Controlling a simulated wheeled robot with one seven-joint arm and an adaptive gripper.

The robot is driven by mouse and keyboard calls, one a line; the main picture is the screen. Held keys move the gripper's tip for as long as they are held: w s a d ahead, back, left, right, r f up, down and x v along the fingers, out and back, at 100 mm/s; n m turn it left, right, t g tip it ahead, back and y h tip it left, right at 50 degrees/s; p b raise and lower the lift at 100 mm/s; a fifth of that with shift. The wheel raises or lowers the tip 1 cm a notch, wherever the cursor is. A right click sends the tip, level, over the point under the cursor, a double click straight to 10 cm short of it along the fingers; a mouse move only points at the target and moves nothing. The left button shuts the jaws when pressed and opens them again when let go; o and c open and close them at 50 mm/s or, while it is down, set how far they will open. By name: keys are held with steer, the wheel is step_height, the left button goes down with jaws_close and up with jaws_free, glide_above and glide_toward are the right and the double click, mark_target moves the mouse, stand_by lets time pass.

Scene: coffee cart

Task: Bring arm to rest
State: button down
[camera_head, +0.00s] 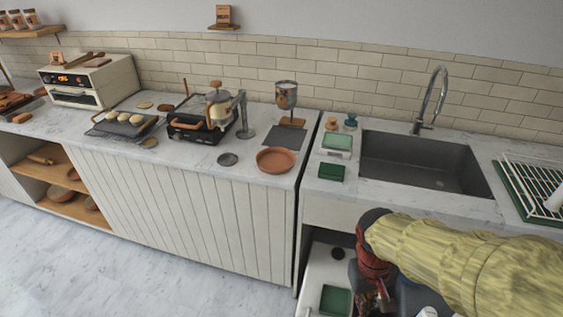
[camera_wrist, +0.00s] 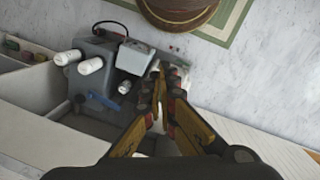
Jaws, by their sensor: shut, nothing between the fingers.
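My gripper shows in the wrist view (camera_wrist: 163,85), pointing down with its two fingers together at the tips and nothing between them. In the head view my arm, in a yellow sleeve, comes in from the right edge. My gripper hangs low in front of the sink counter there, largely hidden by the arm and dark wrist. In the wrist view a grey body with white cylinders (camera_wrist: 90,66) lies beyond and left of the fingers.
The counter holds a sink (camera_head: 425,165), a dish rack (camera_head: 540,185), a terracotta dish (camera_head: 276,160), a stove (camera_head: 200,127) and a toaster oven (camera_head: 90,80). An open drawer with a green container (camera_head: 335,300) is below. The floor (camera_head: 110,265) at left is clear.

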step_height(320, 180, up, 18)
steer(key=s+a+m+t+y+p, duration=0.1)
steer(key=s+t+p, duration=0.1)
steer(key=t, duration=0.4)
steer(key=shift+a, duration=0.3)
